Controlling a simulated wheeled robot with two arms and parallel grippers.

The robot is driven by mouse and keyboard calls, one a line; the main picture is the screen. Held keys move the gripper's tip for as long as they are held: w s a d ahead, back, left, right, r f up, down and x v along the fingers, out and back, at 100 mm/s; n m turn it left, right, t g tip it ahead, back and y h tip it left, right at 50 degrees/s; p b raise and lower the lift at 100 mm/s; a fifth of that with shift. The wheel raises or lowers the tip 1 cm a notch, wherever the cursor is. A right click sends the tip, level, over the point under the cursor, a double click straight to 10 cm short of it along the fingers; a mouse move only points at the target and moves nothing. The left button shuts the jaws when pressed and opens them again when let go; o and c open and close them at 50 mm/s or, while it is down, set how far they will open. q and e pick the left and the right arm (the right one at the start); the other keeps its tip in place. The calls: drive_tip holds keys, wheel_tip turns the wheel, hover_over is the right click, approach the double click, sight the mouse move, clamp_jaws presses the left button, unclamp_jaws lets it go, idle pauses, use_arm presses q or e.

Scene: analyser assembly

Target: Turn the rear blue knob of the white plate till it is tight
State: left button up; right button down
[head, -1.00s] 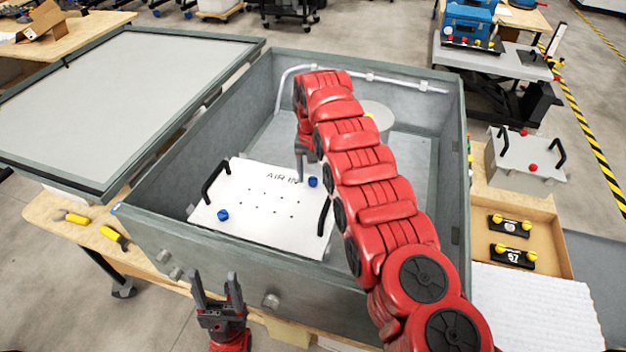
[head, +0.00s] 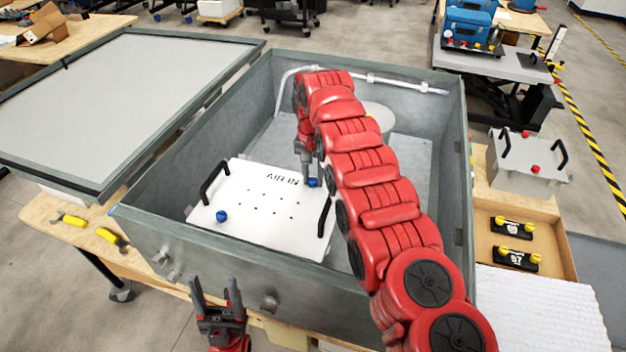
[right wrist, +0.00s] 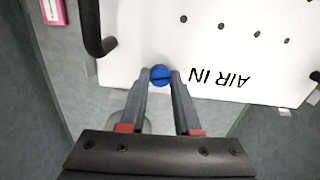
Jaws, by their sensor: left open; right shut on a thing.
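The white plate (head: 245,222) with two black handles and the letters "AIR IN" lies inside the grey box. Its rear blue knob (head: 313,183) is at the plate's far right corner, and it also shows in the right wrist view (right wrist: 160,75). My right gripper (right wrist: 160,78) reaches down to this knob and is shut on it, one fingertip on each side. The front blue knob (head: 221,216) is at the near left of the plate, free of any gripper. My left gripper (head: 217,292) is open and empty in front of the box's near wall.
The grey box (head: 215,262) has high walls around the plate. Its lid (head: 120,95) lies to the left. Yellow-handled tools (head: 112,237) lie on the bench at left. A tray with two black parts (head: 515,260) stands at right.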

sight(313, 180)
drive_tip(key=m, duration=0.3)
drive_tip(key=c, duration=0.6)
unclamp_jaws()
drive_tip(key=shift+r, duration=0.1)
wheel_tip(313, 180, up, 17)
drive_tip(key=p, duration=1.5)
drive_tip(key=shift+r, duration=0.15)
